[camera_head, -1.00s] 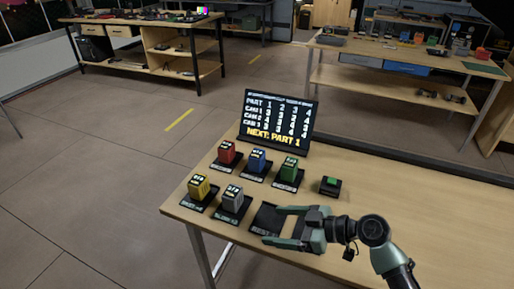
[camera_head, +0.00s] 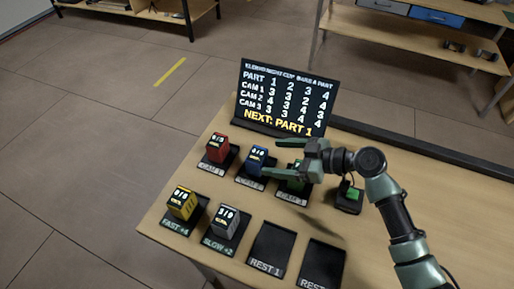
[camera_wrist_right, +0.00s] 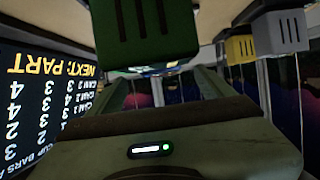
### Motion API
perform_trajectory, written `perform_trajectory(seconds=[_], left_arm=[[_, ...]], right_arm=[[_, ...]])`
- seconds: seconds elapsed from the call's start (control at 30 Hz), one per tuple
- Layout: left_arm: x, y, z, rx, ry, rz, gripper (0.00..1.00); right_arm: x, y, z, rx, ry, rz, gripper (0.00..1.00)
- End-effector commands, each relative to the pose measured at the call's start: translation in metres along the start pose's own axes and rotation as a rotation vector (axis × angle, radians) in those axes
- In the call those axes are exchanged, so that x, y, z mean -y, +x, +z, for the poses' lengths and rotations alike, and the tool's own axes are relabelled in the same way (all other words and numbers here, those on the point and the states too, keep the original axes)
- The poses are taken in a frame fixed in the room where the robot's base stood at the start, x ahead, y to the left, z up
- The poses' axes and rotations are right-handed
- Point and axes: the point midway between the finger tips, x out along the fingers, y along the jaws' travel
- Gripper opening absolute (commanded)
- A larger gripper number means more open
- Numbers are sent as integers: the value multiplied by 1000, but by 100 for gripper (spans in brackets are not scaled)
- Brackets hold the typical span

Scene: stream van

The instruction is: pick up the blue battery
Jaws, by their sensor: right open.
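The blue battery (camera_head: 257,160) stands upright on its dark pad in the back row, between the red battery (camera_head: 218,147) and the green battery (camera_head: 297,178). My right gripper (camera_head: 272,158) is open, its fingers pointing left toward the blue battery. The fingertips are at the blue battery's right side in the picture; I cannot tell whether they touch it. The gripper covers part of the green battery. In the right wrist view the green battery (camera_wrist_right: 145,30) looms at the top; I cannot make out the blue one there. My left gripper is out of view.
Yellow (camera_head: 183,202) and grey (camera_head: 226,222) batteries stand in the front row beside the empty REST 1 pad (camera_head: 271,248) and another empty pad (camera_head: 322,265). A sign board (camera_head: 287,98) stands behind. A black box with a green top (camera_head: 349,197) is at right.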

Motion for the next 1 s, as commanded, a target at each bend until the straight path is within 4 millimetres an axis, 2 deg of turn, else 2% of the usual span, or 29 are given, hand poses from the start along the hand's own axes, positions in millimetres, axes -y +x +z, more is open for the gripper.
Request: perform_trajectory(seconds=[0.27, 0.43, 0.53, 0.67, 0.87, 1.0], left_arm=[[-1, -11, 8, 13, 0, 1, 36], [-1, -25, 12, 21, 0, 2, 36], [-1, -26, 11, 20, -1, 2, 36], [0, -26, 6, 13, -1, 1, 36], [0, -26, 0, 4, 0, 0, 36], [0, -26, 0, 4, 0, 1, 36]], right_arm=[[0, 30, -3, -2, 2, -2, 82], [-1, 56, -2, -1, 3, -4, 82], [-2, 68, 0, -2, 2, -2, 82], [-2, 76, 2, -1, 1, -2, 82], [-2, 76, 2, 0, 0, -1, 82], [-2, 76, 2, 0, 1, -1, 43]])
